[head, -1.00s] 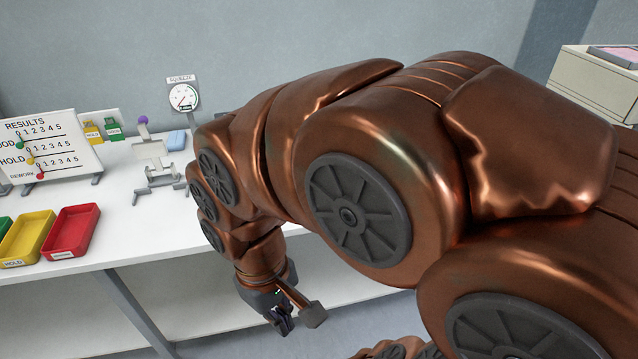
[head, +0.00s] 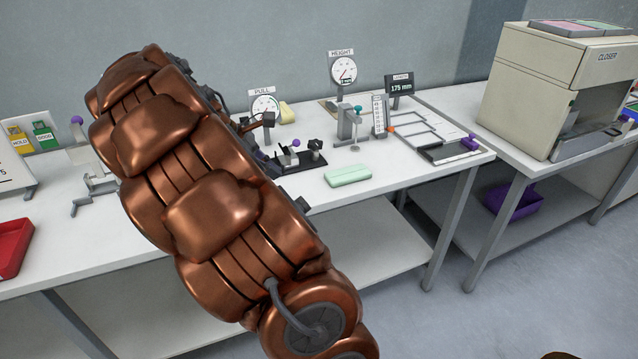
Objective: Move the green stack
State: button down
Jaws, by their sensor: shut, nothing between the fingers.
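A pale green stack (head: 348,175), low and block-shaped, lies flat near the front edge of the white bench, right of my arm. My copper arm rises across the left middle of the head view and covers part of the bench. My gripper (head: 263,160) shows only in part past the arm's right edge, near the pull gauge. It is shut and empty, left of the green stack and apart from it.
A black fixture (head: 302,160) with a purple knob stands left of the stack. A height gauge (head: 343,72), a length display (head: 399,88) and a framed tray (head: 440,152) stand behind and right. The closer machine (head: 545,90) is on another table. A red tray (head: 12,250) is far left.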

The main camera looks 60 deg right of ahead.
aim_at(328, 181)
jog(key=w+d+f+n+h+b, duration=0.1)
jog(key=w+d+f+n+b, duration=0.1)
jog(key=w+d+f+n, duration=0.45)
jog(key=s+d+f+m, duration=0.1)
jog(key=s+d, duration=0.1)
jog(key=s+d+f+m, duration=0.1)
jog(key=s+d+f, duration=0.1)
jog(key=s+d+f+m+p, duration=0.1)
jog(key=s+d+f, duration=0.1)
jog(key=d, duration=0.1)
jog(key=shift+s+f+g, duration=0.2)
jog(key=shift+g, duration=0.2)
jog(key=shift+s+d+r+p, duration=0.15)
jog(key=shift+s+d, duration=0.15)
jog(key=shift+d, duration=0.2)
jog(key=shift+s+d+p, duration=0.15)
jog(key=shift+s+d, duration=0.15)
jog(key=shift+d, duration=0.15)
jog(key=shift+s+d, duration=0.4)
jog(key=shift+d, duration=0.25)
